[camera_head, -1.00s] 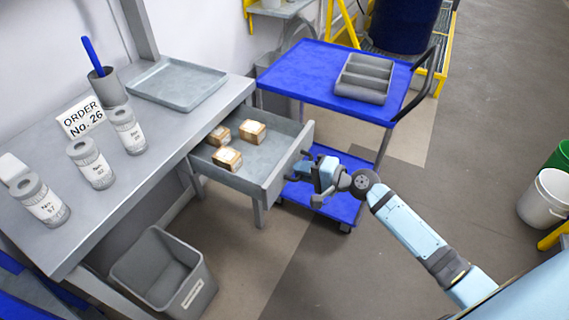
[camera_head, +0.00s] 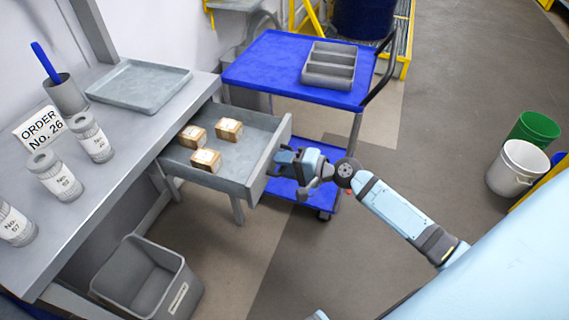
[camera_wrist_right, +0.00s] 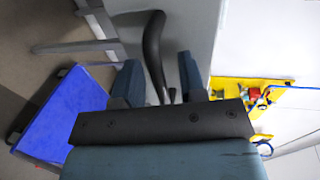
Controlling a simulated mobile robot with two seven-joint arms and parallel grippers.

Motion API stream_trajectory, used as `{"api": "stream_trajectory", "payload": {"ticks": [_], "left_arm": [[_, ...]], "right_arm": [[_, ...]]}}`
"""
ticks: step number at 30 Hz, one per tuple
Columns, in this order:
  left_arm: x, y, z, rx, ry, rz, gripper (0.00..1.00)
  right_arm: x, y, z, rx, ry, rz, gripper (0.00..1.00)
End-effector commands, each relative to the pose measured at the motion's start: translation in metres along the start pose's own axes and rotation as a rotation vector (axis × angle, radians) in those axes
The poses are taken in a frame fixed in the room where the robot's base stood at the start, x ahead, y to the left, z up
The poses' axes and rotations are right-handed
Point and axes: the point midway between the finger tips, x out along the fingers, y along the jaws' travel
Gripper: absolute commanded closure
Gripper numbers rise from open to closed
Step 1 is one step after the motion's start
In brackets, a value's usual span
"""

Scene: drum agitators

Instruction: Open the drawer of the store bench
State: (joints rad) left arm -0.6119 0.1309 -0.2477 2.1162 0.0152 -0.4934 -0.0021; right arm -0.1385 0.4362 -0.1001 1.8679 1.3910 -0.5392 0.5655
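The store bench's drawer (camera_head: 251,189) stands pulled out of the bench (camera_head: 110,160), with its inside visible. Three small boxes lie in it, one of them a brown box (camera_head: 229,129). My right gripper (camera_head: 283,161) is just in front of the drawer front. In the right wrist view, the dark curved drawer handle (camera_wrist_right: 154,45) lies between the two fingers of my right gripper (camera_wrist_right: 160,78). The fingers stand apart, with a visible gap beside the handle, so the gripper looks open around it. My left gripper is not in view.
A blue cart (camera_head: 265,75) with a grey divided tray (camera_head: 329,68) stands right behind the drawer, close to my right arm. A grey bin (camera_head: 150,280) is on the floor below the bench. Canisters and a flat tray (camera_head: 140,85) are on the bench. Floor to the right is mostly clear.

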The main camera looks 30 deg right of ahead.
Motion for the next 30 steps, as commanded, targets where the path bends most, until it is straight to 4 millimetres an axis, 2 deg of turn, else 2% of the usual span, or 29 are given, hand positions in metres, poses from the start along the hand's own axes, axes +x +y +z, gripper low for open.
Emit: {"api": "stream_trajectory", "payload": {"ticks": [4,7,21,25,30], "left_arm": [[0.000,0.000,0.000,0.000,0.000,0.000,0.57],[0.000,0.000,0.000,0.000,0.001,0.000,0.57],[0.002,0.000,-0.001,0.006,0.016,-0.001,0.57],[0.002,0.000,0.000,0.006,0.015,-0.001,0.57],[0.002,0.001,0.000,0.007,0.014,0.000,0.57]], "right_arm": [[-0.003,0.000,0.000,0.000,0.000,0.000,0.62],[-0.014,0.002,0.000,0.000,0.000,0.002,0.62],[-0.113,0.002,0.001,0.000,0.000,0.003,0.62],[-0.129,0.001,0.001,0.001,0.000,0.001,0.62],[-0.138,0.000,0.000,0.001,0.000,0.000,0.62]]}}
